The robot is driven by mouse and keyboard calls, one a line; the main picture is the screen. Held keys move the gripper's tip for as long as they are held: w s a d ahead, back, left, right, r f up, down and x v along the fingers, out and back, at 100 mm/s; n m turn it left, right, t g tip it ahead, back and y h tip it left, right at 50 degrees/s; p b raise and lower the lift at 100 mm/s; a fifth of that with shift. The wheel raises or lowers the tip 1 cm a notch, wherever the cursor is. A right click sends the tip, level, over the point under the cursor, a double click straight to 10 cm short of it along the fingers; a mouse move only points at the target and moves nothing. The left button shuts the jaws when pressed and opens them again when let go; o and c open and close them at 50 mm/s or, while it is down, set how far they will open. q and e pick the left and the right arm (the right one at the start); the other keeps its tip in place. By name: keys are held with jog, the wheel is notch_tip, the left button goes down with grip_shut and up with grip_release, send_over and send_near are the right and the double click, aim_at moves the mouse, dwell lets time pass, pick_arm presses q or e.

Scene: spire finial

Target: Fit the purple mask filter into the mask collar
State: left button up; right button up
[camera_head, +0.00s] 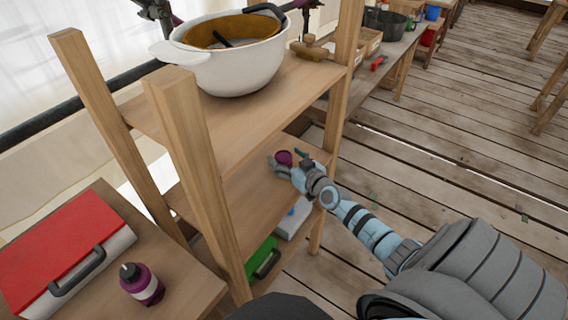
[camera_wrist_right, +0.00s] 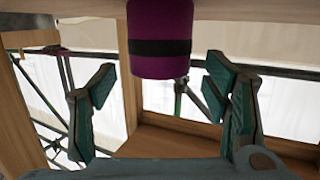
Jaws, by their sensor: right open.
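A purple cylinder with a black band (camera_wrist_right: 160,40), which looks like the mask filter, shows at the top of the right wrist view, against a wooden surface. In the head view its round purple end (camera_head: 284,157) shows at the middle shelf. My right gripper (camera_head: 287,162) is at that shelf, right by the cylinder. In the wrist view its two fingers (camera_wrist_right: 159,85) are apart, with nothing clamped between them. The cylinder lies beyond the fingers, in line with the gap. I cannot make out the mask collar. My left gripper is out of view.
The wooden shelf unit's posts (camera_head: 195,165) and upper shelf (camera_head: 262,110) stand close around my right arm. A white bowl (camera_head: 230,70) sits on top. A red-lidded box (camera_head: 62,250) and a purple bottle (camera_head: 142,285) stand at left. The plank floor at right is open.

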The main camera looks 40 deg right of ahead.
jog(key=shift+w+f+b, duration=0.4)
jog(key=shift+w+b, duration=0.15)
jog(key=shift+w, duration=0.3)
jog(key=shift+w+d, duration=0.1)
jog(key=shift+w, duration=0.2)
jog(key=shift+r, duration=0.15)
jog(key=c, duration=1.3)
